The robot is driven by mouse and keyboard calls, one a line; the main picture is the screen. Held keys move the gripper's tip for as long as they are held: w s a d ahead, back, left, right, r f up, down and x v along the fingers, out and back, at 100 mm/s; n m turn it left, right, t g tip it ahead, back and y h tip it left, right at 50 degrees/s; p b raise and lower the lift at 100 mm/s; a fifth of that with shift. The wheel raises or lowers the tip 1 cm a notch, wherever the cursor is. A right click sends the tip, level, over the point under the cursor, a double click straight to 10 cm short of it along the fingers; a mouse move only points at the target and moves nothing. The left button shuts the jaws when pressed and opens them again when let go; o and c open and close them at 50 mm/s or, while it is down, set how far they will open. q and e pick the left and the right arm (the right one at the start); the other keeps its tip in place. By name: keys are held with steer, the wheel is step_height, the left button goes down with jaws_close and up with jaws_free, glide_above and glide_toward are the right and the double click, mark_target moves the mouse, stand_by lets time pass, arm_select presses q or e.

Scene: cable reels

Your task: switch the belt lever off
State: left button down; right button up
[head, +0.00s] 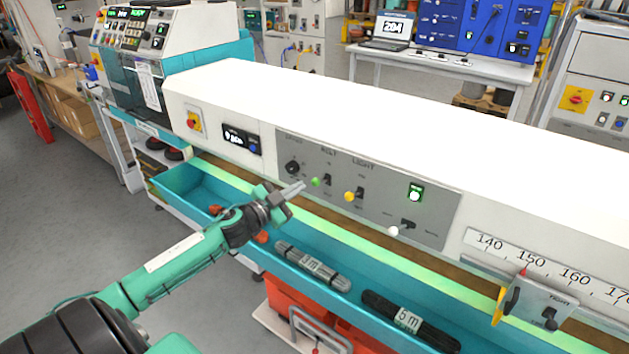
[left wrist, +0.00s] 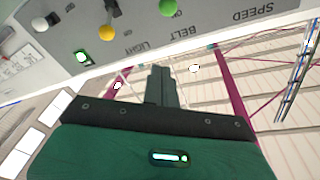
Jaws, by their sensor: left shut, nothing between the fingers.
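The grey control panel (head: 440,215) on the white machine has SPEED, BELT and LIGHT labels. The belt lever with its green ball (head: 315,182) sits under the BELT label; the green ball is at the top edge of the left wrist view (left wrist: 168,7). I cannot tell its on or off position. My left gripper (head: 300,187) is shut and empty, just left of the green ball and slightly lower, seemingly apart from it. Its closed fingers (left wrist: 160,72) point toward the panel in the left wrist view. My right gripper is not in view.
A yellow-ball light lever (head: 349,196) is close on the right, then a white-ball lever (head: 393,231) and a lit green button (head: 415,193). The black speed knob (head: 292,168) is upper left. A teal trough (head: 190,183) with dark cable bundles runs below the panel.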

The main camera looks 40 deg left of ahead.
mark_target(314, 181)
arm_select(q)
steer(key=p+x, duration=0.3)
steer(key=x, duration=0.6)
steer(key=shift+w+a+f+p, duration=0.15)
steer(key=shift+a+f, duration=0.2)
steer(key=shift+f, duration=0.2)
steer(key=shift+a+f+p, duration=0.1)
steer(key=shift+a+f, duration=0.25)
steer(key=shift+f, duration=0.2)
steer(key=shift+w+a+f+p, duration=0.15)
steer(key=shift+a+f, duration=0.2)
steer(key=shift+f, duration=0.2)
steer(key=shift+s, duration=0.15)
